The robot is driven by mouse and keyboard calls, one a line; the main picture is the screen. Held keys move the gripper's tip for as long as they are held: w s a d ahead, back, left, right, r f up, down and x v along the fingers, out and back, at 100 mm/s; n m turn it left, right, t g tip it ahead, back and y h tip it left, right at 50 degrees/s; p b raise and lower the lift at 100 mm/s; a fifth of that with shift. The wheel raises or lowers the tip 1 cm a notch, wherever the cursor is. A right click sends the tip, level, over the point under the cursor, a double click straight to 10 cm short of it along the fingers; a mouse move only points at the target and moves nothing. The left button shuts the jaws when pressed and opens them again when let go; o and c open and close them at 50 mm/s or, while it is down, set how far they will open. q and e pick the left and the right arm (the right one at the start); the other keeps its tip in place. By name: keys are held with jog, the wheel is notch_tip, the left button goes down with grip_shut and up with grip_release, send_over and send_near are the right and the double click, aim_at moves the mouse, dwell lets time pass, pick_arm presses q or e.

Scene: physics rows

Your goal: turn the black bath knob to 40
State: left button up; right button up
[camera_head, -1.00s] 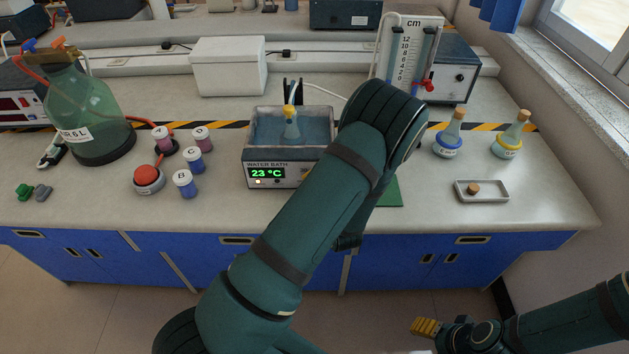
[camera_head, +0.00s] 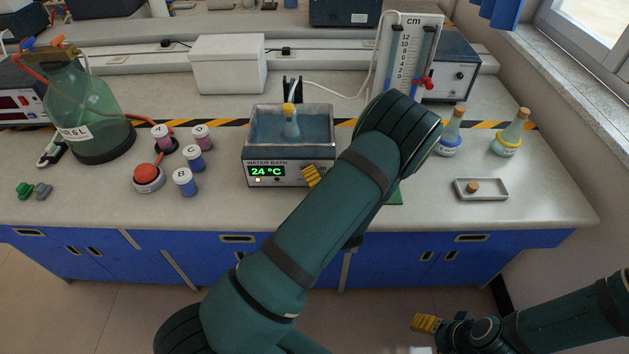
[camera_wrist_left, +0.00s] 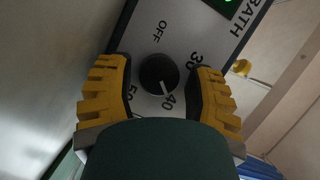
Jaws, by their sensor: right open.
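The water bath (camera_head: 290,180) stands mid-bench, its green display (camera_head: 267,171) reading 24 °C. In the left wrist view its black knob (camera_wrist_left: 158,74) is on the front panel, with its white pointer line at the 40 mark (camera_wrist_left: 168,101). My left gripper (camera_wrist_left: 158,95) is open, with one yellow finger on each side of the knob and a gap to it on both sides. In the head view only a yellow fingertip (camera_head: 312,176) of it shows at the panel; my arm hides the knob there. My right gripper (camera_head: 427,324) is open and empty, low at right, in front of the bench.
A flask (camera_head: 291,124) stands in the bath. Several small bottles and a red button (camera_head: 147,175) are to its left, near a large green bottle (camera_head: 90,115). Two stoppered flasks and a small tray (camera_head: 481,189) are at right. The front bench between is mostly clear.

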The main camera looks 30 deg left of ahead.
pick_arm(q)
jog(key=v, duration=1.2)
jog(key=shift+s+d, duration=0.1)
dwell(0.4)
